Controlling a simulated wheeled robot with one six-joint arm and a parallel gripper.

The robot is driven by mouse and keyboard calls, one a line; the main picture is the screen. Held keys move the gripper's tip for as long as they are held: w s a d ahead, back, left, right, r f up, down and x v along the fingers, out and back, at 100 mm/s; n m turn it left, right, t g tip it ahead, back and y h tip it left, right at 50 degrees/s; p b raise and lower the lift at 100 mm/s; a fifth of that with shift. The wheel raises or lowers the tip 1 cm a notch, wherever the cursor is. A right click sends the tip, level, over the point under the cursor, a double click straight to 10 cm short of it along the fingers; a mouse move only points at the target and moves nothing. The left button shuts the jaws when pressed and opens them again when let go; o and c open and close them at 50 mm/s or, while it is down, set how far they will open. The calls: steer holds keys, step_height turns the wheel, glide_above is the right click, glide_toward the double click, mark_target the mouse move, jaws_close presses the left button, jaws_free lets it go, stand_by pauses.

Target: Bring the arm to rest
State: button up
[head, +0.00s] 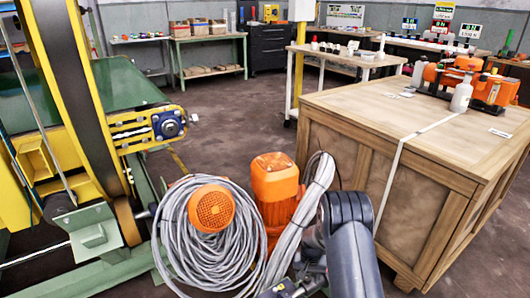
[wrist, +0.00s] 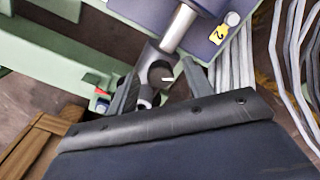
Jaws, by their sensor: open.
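My gripper (wrist: 168,85) shows in the wrist view with its two dark fingers apart and nothing held between them. A metal rod with a round dark opening at its end (wrist: 160,72) lies beyond the fingertips; I cannot tell how far. In the head view my dark arm (head: 352,245) reaches up from the bottom, right of the cable coil. The gripper itself cannot be made out clearly there.
A grey cable coil (head: 212,240) and orange motors (head: 275,180) stand close left of the arm. A big wooden crate (head: 395,180) is on the right. Yellow-green machinery (head: 95,235) fills the left. Open floor (head: 225,125) lies behind, before the workbenches.

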steer(key=m+p, duration=0.1)
steer(key=m, duration=0.4)
steer(key=shift+r+p, duration=0.1)
steer(key=shift+p, duration=0.2)
steer(key=m+p, duration=0.1)
steer(key=m, duration=0.3)
steer(key=shift+p, duration=0.35)
steer(key=shift+m, duration=0.4)
